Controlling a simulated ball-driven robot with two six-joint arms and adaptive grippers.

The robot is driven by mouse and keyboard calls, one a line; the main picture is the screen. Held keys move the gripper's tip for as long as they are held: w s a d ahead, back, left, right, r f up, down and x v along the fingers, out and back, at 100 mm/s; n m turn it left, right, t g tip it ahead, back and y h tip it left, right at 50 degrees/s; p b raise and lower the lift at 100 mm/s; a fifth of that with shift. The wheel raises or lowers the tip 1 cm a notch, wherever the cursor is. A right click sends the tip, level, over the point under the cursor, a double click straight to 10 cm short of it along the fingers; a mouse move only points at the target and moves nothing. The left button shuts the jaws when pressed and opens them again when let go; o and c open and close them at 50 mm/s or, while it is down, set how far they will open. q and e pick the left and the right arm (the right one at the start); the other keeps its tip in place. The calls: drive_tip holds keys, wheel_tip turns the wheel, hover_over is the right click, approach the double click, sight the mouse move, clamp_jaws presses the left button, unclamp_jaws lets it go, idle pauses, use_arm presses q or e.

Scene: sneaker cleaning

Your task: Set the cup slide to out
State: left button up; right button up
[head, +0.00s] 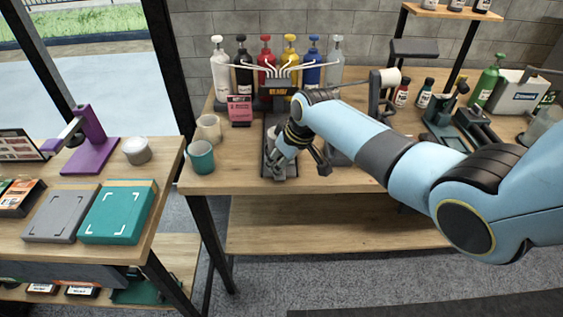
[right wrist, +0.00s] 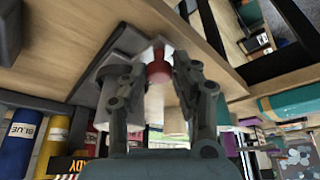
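The paint dispenser (head: 279,88) stands on the middle table, with a "READY" display and several thin tubes. Its grey slide runs toward the table's front edge, largely hidden by my right arm in the head view. In the right wrist view the grey slide plate (right wrist: 122,52) ends near a red knob (right wrist: 158,70). My right gripper (right wrist: 160,82) has its fingers apart, one on each side of the knob. I cannot tell whether they touch it. In the head view my right gripper (head: 284,164) reaches down at the slide's front. My left gripper is not in view.
A teal cup (head: 201,157) and a beige cup (head: 209,128) stand left of the slide. Several paint bottles (head: 265,60) stand behind the dispenser. A pink card (head: 239,110) stands beside it. A side table at left holds a teal box (head: 118,212) and a purple stand (head: 90,150).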

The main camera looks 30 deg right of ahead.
drive_tip(key=o, duration=0.4)
drive_tip(key=shift+s+a, duration=0.2)
drive_tip(key=shift+s, duration=0.05)
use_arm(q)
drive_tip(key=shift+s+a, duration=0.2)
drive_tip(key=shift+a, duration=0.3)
use_arm(e)
drive_tip(key=shift+w+d, duration=0.1)
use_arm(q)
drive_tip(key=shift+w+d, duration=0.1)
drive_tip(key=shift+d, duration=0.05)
use_arm(e)
drive_tip(key=a+v, duration=0.1)
drive_tip(key=v, duration=1.1)
drive_tip(key=shift+d, duration=0.35)
